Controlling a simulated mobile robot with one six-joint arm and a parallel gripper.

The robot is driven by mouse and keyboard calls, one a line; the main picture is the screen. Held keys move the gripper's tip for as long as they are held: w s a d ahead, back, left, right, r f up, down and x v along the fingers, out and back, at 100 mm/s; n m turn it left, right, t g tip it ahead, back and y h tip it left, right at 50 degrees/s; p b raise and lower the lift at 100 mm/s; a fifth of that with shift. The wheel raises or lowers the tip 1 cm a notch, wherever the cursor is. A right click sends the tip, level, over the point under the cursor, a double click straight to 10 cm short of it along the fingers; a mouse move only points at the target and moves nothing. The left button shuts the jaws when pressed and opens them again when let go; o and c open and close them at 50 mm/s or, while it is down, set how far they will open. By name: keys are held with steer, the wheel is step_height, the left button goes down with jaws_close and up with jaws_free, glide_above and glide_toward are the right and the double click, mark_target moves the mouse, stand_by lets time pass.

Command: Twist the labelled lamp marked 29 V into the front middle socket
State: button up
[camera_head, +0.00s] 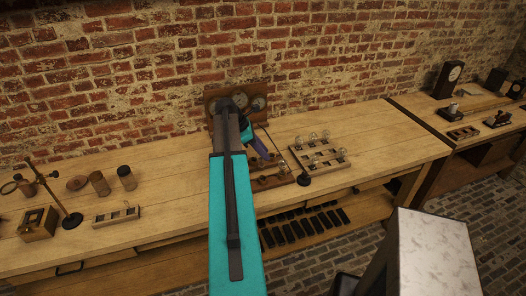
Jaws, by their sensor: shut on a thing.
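My teal arm reaches over the bench, and my gripper (268,157) points down over a wooden socket board (262,185). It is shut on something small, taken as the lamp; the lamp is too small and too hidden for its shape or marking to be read. The board has round sockets, partly covered by my arm and gripper; I cannot tell which socket is under the gripper, or whether the lamp touches it. A wooden rack (318,156) with several clear glass lamps stands to the right. Their labels cannot be read.
A panel with round dials (258,90) stands at the wall behind the gripper. A stand (70,218), jars (127,178) and a small box (38,224) are at left. Bench right of the rack is clear.

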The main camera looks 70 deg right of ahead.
mark_target(263, 159)
steer(key=shift+f+b, duration=1.7)
steer(key=shift+f, duration=0.65)
steer(key=shift+s+d+m+p, duration=0.1)
steer(key=shift+s+m+p, duration=0.2)
steer(key=shift+p, duration=0.15)
steer(key=shift+f, duration=1.1)
stand_by(1.1)
steer(key=shift+m+y+p, duration=0.4)
steer(key=shift+m+p, duration=0.05)
steer(key=shift+m, duration=0.15)
steer(key=m+y+p, duration=0.1)
steer(key=m+y, duration=0.1)
steer(key=m, duration=0.2)
steer(key=shift+g+p, duration=0.3)
steer(key=shift+s+a+m+y, duration=0.1)
steer(key=shift+a+m+y, duration=0.15)
steer(key=shift+m+y, duration=0.25)
